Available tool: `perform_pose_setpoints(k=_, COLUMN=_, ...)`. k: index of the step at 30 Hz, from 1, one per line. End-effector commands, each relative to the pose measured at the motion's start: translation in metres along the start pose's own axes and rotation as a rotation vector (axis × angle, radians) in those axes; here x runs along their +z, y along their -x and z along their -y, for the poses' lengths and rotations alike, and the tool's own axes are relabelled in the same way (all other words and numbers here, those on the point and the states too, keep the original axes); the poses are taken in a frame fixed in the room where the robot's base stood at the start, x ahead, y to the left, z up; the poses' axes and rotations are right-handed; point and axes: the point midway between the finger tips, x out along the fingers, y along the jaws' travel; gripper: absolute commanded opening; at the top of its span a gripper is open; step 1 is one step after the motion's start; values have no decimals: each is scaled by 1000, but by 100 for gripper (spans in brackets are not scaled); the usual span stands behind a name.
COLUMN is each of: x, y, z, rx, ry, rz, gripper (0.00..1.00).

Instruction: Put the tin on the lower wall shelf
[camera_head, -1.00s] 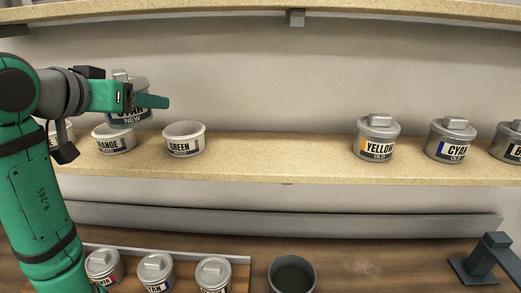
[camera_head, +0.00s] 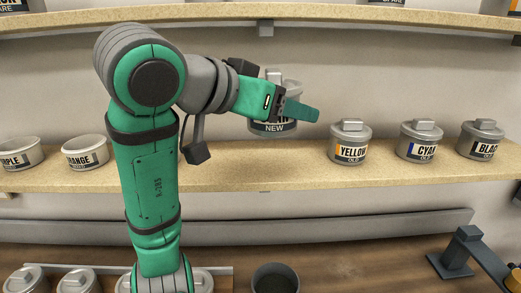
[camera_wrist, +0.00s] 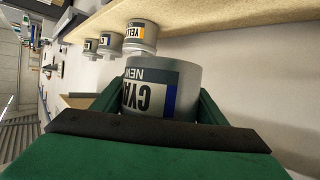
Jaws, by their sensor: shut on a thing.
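My gripper (camera_head: 298,110) is shut on the grey CYAN NEW tin (camera_head: 275,128), one finger across its front. The tin has a lid with a block handle and looks upright in the head view. It hangs over the lower wall shelf (camera_head: 260,177), above the bare stretch left of the YELLOW OLD tin (camera_head: 349,143); its exact distance from the wall is hard to tell. In the inverted wrist view, the tin (camera_wrist: 185,80) sits between the fingers, its label upside down.
CYAN OLD (camera_head: 418,143) and BLACK OLD (camera_head: 480,141) tins stand right of YELLOW. Open PURPLE (camera_head: 20,155) and ORANGE (camera_head: 86,152) tubs stand at left. The upper shelf (camera_head: 230,14) runs above. A dark pot (camera_head: 275,281) and a grey bracket (camera_head: 455,255) are below.

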Motion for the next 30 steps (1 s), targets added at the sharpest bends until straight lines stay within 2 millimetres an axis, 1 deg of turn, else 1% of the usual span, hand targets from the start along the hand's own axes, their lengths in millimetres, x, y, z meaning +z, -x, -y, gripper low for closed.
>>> perform_pose_setpoints(k=1, x=4, y=-5, z=10, rx=-1, ry=7, rz=1, gripper=28)
perform_pose_setpoints(k=3, x=7, y=-13, z=23, rx=0, ry=7, rz=1, gripper=28)
perform_pose_setpoints(k=11, x=21, y=-42, z=71, rx=-1, ry=7, rz=1, gripper=28)
perform_pose_setpoints(k=15, x=40, y=-58, z=88, rx=-1, ry=5, rz=0, gripper=28)
perform_pose_setpoints(k=21, x=56, y=-72, z=104, rx=-2, ry=2, rz=-1, gripper=28)
perform_pose_setpoints(k=26, x=60, y=-76, z=108, rx=-3, ry=2, rz=-2, gripper=28)
perform_pose_setpoints(k=30, x=68, y=-82, z=116, rx=-3, ry=4, rz=-1, gripper=28)
